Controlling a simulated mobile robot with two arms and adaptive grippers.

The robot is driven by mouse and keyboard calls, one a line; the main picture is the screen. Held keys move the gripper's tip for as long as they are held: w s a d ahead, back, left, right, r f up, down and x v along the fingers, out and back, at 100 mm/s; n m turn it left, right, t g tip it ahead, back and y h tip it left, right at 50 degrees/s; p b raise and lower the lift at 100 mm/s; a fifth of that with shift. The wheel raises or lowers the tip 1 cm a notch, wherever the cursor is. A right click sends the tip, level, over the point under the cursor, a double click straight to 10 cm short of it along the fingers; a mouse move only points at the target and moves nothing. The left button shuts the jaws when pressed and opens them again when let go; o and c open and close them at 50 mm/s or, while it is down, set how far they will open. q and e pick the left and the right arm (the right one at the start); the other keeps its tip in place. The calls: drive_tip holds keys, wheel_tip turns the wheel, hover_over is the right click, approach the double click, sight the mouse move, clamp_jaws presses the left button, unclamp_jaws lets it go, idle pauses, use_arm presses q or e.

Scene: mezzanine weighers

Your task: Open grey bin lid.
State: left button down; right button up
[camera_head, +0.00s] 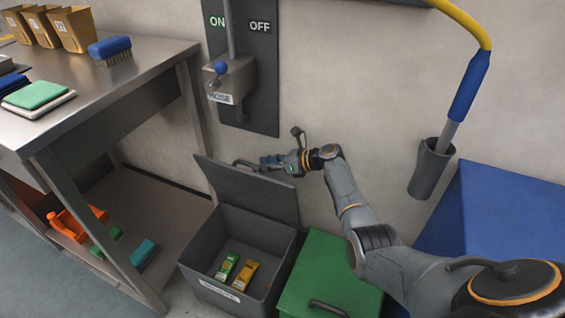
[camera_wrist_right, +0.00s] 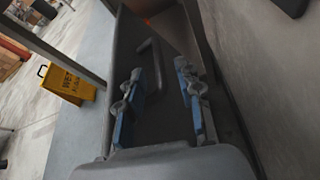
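The grey bin (camera_head: 237,255) stands on the floor with its lid (camera_head: 250,192) raised, tilted back toward the wall. Inside the bin lie a green packet (camera_head: 227,266) and a yellow packet (camera_head: 245,273). My right gripper (camera_head: 268,161) is at the lid's upper edge, close to the lid handle (camera_head: 243,163). In the right wrist view my right gripper (camera_wrist_right: 162,88) has its two blue-padded fingers apart. The dark lid (camera_wrist_right: 165,120) and its handle (camera_wrist_right: 151,68) show between and beyond the fingers, not clamped. My left gripper is not in view.
A closed green bin (camera_head: 325,278) is right of the grey bin, and a blue bin (camera_head: 490,215) further right. A metal table (camera_head: 100,85) stands left. A hose lever box (camera_head: 230,80) and a holder with a wand (camera_head: 430,168) are on the wall.

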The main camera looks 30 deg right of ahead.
drive_tip(key=v, duration=0.7)
drive_tip(key=shift+r, duration=0.1)
